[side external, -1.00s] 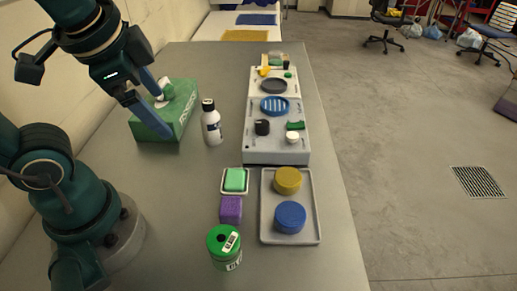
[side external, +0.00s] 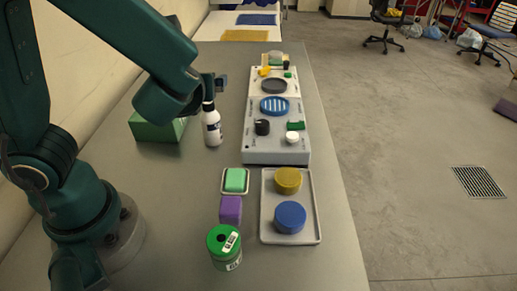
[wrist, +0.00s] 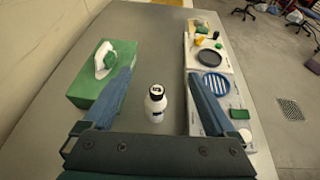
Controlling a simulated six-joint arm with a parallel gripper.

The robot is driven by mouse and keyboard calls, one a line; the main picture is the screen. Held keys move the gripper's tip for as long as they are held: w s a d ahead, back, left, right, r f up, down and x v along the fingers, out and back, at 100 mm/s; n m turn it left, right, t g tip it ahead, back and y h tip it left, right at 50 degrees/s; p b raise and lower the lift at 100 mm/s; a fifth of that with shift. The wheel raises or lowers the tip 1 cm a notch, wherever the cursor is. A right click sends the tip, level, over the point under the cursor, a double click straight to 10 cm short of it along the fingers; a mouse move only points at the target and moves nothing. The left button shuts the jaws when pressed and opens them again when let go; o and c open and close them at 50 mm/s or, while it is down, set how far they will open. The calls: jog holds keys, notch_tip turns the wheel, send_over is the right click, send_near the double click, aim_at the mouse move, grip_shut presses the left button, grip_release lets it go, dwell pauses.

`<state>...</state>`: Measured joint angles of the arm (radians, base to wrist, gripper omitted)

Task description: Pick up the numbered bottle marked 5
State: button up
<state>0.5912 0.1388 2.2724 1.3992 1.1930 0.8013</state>
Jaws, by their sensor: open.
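A white bottle (side external: 212,130) with a black cap and a dark label stands upright on the grey table. In the wrist view the bottle (wrist: 156,104) appears between my two blue fingers, with clear space on both sides. A small pale mark shows on its cap, but I cannot read a number. My gripper (wrist: 160,72) is open and empty. In the side view my forearm hides most of the gripper; a bluish part of it shows just above and beside the bottle's cap.
A green box (side external: 150,129) with a white object (wrist: 104,60) on top stands left of the bottle. A grey panel (side external: 262,156) with knobs and dishes lies to the right. Nearer are a green block (side external: 235,180), purple block (side external: 230,208), tray (side external: 264,222) and green-lidded jar (side external: 224,247).

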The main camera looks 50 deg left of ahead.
aim_at(209, 126)
notch_tip(209, 126, down, 12)
jog(key=shift+r, duration=0.15)
jog(key=shift+x, duration=2.6)
grip_shut()
